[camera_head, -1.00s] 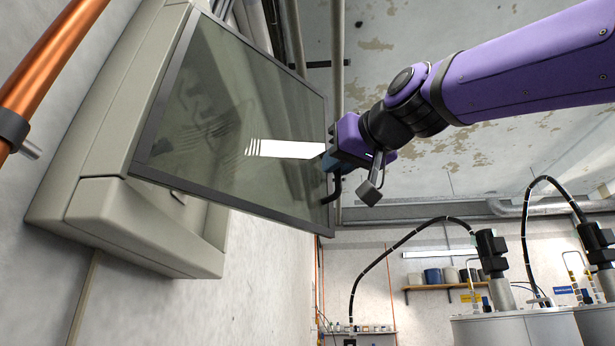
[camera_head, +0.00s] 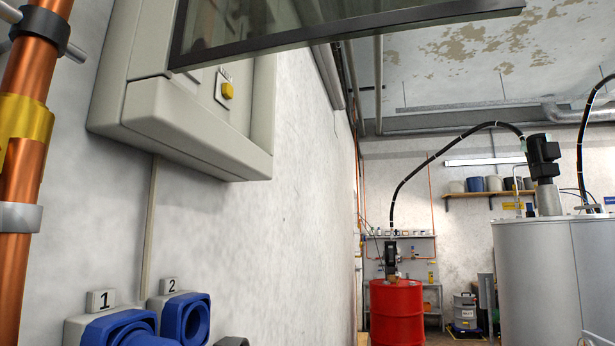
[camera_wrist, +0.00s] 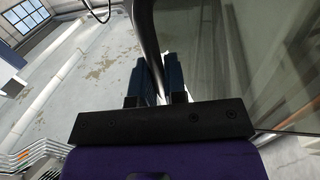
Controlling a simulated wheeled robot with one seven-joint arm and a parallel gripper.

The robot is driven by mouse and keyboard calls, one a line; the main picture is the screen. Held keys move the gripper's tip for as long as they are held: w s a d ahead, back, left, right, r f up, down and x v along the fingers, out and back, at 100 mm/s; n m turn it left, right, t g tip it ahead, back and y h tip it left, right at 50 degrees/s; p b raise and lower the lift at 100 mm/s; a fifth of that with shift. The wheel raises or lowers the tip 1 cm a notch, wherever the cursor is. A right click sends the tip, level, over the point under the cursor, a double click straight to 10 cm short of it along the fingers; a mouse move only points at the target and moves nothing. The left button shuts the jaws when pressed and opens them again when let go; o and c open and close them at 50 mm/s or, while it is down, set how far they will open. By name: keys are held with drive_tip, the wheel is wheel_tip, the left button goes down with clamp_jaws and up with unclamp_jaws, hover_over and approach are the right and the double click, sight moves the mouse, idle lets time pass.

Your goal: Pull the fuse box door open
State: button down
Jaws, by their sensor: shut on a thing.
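The fuse box (camera_head: 185,125) is a pale grey housing on the wall, at the upper left of the head view. Its dark-framed glass door (camera_head: 350,30) stands open, swung out from the box to the right along the top of the picture. A yellow button or switch (camera_head: 227,90) shows inside the box. In the wrist view, my gripper (camera_wrist: 148,72) is shut on the dark curved door handle (camera_wrist: 145,30), with a blue finger on each side. The door's glass (camera_wrist: 270,60) fills the right of that view. My gripper is out of the head view.
A copper pipe (camera_head: 28,150) runs up the wall at the far left. Blue sockets (camera_head: 185,318) are below the box. A red drum (camera_head: 397,310) and a grey tank (camera_head: 555,280) stand farther back. The wall right of the box is bare.

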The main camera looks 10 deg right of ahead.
drive_tip(key=s+a+m+g+h, duration=0.3)
drive_tip(key=s+a, duration=0.1)
drive_tip(key=s, duration=0.1)
drive_tip(key=shift+s+a+h, duration=0.2)
drive_tip(key=shift+s+h, duration=0.1)
drive_tip(key=c, duration=1.2)
unclamp_jaws()
drive_tip(key=v, duration=1)
drive_tip(key=shift+s+a, duration=0.3)
